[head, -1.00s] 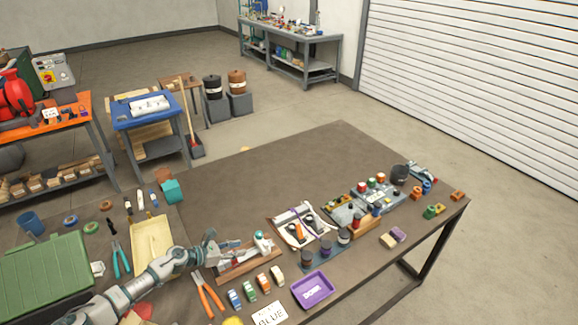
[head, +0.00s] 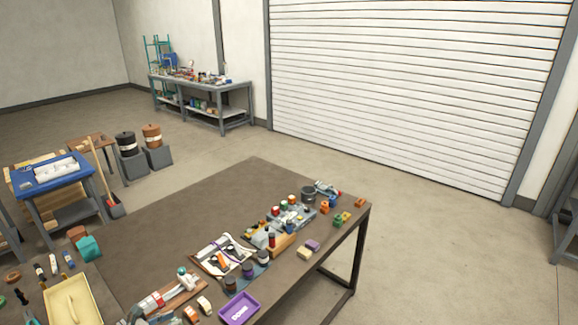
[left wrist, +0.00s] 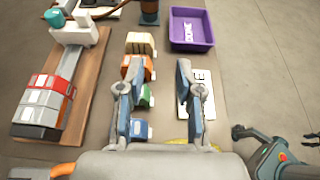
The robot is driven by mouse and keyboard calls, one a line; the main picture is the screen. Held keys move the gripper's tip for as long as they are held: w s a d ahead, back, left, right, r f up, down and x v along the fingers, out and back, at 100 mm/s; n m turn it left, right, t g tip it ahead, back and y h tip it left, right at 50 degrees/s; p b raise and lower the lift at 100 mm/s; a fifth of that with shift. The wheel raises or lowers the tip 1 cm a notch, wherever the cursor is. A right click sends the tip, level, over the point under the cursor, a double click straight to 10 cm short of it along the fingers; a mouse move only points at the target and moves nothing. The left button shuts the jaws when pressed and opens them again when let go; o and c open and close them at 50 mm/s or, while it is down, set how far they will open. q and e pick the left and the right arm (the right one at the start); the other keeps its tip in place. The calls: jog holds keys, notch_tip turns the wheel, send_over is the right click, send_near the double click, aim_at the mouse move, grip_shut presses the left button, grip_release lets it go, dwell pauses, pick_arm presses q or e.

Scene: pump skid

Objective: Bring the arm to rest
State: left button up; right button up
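My left gripper (left wrist: 155,80) is open in the left wrist view, with nothing between its two fingers. It hangs over the table by a row of small blocks: cream (left wrist: 140,43), orange (left wrist: 134,68), green (left wrist: 146,97) and blue (left wrist: 141,130). The fingers partly cover the row and a white lettered card (left wrist: 203,98). In the head view only a small grey part of the left gripper (head: 134,314) shows at the bottom edge. A dark jointed part at the lower right of the left wrist view appears to be my right gripper (left wrist: 275,145); its finger state is unclear.
A purple tray (head: 240,308) marked DONE stands near the table's front edge. A wooden board with a clamp (head: 178,288) lies left of it. Bottles, a white tray (head: 222,255) and coloured parts line the front edge. The table's back half (head: 215,205) is bare.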

pick_arm(q)
jog(key=d+n+t, duration=0.1)
jog(key=d+n, duration=0.1)
jog(key=d, duration=0.1)
jog(key=d+f+n+t, duration=0.1)
jog(key=d+n, duration=0.4)
jog(key=shift+d+f+t, duration=0.3)
jog(key=shift+f+t, duration=0.1)
jog(key=s+d+f+n+t+y, duration=0.25)
jog(key=s+d+n+y, duration=0.4)
jog(key=n, duration=0.85)
jog(key=s+f+n+g+y, duration=0.1)
jog(key=s+f+n+g, duration=0.25)
jog(key=s+n, duration=0.5)
jog(key=s+f+n+g, duration=0.2)
jog(key=s+n+g, duration=0.3)
jog(key=s, duration=0.6)
jog(key=s+f+n+g+y, duration=0.1)
jog(key=s+f+n+g, duration=0.25)
jog(key=s+n, duration=0.45)
notch_tip(320, 180, down, 24)
jog(key=s+m+g, duration=0.2)
jog(key=s+a+f, duration=0.2)
jog(key=s+f, duration=1.5)
jog(key=shift+s+a+g, duration=0.25)
jog(key=shift+s+g, duration=0.1)
pick_arm(e)
jog(key=shift+w+a+r, duration=0.1)
jog(key=shift+w+a, duration=0.1)
jog(key=shift+a, duration=0.7)
